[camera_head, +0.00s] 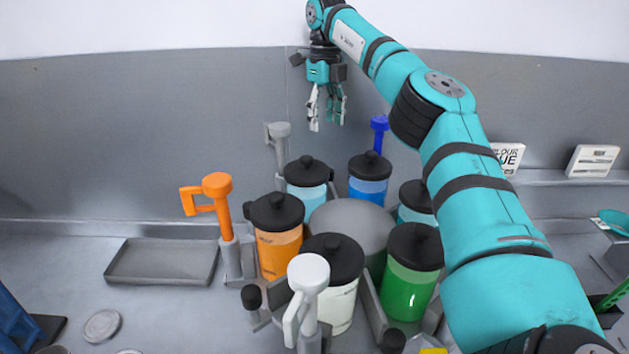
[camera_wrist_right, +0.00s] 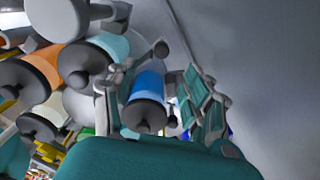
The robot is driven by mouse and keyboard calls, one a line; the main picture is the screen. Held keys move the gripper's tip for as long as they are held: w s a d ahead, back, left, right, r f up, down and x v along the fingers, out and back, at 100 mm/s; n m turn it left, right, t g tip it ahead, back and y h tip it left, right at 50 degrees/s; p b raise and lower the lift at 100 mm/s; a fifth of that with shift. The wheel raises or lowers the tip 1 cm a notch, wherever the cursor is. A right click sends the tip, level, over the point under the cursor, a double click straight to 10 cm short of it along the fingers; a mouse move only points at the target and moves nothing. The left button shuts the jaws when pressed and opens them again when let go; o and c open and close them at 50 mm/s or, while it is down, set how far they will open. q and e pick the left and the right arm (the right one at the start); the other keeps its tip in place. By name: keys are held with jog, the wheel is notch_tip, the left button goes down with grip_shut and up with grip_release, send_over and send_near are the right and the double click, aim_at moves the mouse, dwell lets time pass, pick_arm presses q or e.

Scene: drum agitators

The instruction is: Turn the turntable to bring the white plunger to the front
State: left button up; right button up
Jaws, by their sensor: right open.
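The white plunger (camera_head: 308,272) stands upright at the front of the grey turntable (camera_head: 350,222), by the jar with pale contents (camera_head: 337,298). A grey plunger (camera_head: 279,133) stands at the back left, an orange plunger (camera_head: 217,190) at the left and a blue plunger (camera_head: 379,124) at the back right. My right gripper (camera_head: 328,112) is open and empty, pointing down behind the turntable, between the grey and blue plungers in the picture. In the right wrist view, a blue jar (camera_wrist_right: 147,97) shows between the open fingers (camera_wrist_right: 155,80). My left gripper is out of view.
An orange jar (camera_head: 277,250), a green jar (camera_head: 404,288) and other black-lidded jars ring the turntable. A grey tray (camera_head: 163,281) lies at the left, with a round lid (camera_head: 102,326) in front. My right arm covers much of the right side. A grey wall stands behind.

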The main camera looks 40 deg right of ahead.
jog(key=f, duration=0.4)
jog(key=s+d+f, duration=0.1)
jog(key=f, duration=0.2)
jog(key=shift+s+p, duration=0.1)
jog(key=shift+p, duration=0.25)
jog(key=f+p, duration=0.1)
jog(key=f, duration=0.3)
jog(key=f+p, duration=0.1)
jog(key=f, duration=0.2)
jog(key=shift+w+a+f, duration=0.15)
jog(key=shift+w+f, duration=0.05)
jog(key=shift+f, duration=1)
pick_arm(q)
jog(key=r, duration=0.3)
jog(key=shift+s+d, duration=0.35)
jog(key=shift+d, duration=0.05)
pick_arm(e)
jog(key=shift+c, duration=0.2)
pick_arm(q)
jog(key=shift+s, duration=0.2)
pick_arm(e)
grip_shut()
